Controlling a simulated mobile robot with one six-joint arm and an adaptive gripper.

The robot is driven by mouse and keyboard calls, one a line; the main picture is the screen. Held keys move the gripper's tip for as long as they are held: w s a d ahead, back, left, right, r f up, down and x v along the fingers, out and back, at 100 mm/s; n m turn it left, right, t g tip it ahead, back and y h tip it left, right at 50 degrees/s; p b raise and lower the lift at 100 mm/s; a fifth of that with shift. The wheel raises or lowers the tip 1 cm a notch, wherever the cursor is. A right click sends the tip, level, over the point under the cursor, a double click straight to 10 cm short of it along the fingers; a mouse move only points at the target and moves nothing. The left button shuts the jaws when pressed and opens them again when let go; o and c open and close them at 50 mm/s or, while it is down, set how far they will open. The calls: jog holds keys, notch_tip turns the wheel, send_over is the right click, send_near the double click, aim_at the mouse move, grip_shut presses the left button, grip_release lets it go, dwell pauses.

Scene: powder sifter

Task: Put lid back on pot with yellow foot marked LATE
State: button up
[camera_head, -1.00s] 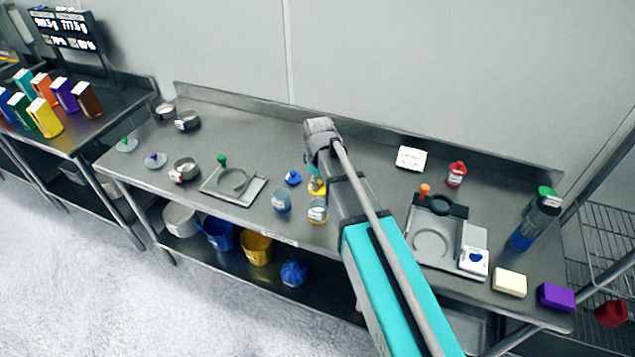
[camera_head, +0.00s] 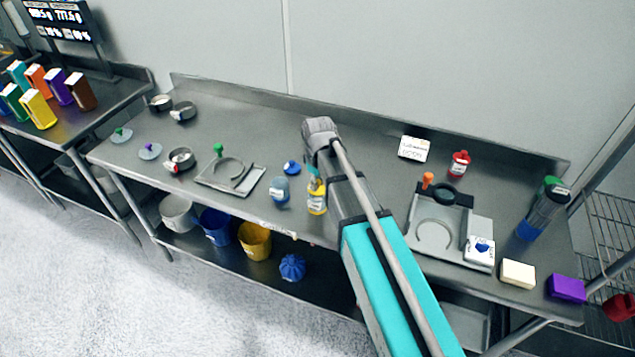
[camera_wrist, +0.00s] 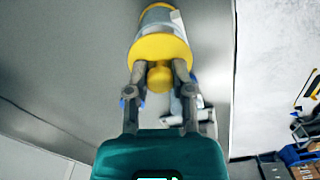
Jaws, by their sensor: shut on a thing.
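My gripper (camera_wrist: 159,82) is shut on the knob of the yellow lid (camera_wrist: 160,50). In the wrist view the lid hides the top of a pot (camera_wrist: 158,18) with a pale label and a yellow edge at its far end. I cannot tell whether the lid is seated. The word on the label is too small to read.
A blue-footed pot (camera_head: 280,189) stands close on the left, with a blue lid (camera_head: 292,167) on the table behind it. A red-lidded pot (camera_head: 459,163) is at the back right. A grey sifter tray (camera_head: 437,235) lies right of my arm.

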jog(key=shift+a+f+b, duration=0.1)
jog(key=shift+f+b, duration=0.35)
jog(key=shift+f, duration=0.2)
jog(key=shift+f, duration=0.2)
dwell(2.1)
jog(key=o, duration=0.9)
jog(key=shift+c, duration=0.2)
jog(key=o, duration=0.4)
jog(key=shift+r, duration=0.2)
jog(key=shift+r+p, duration=3.35)
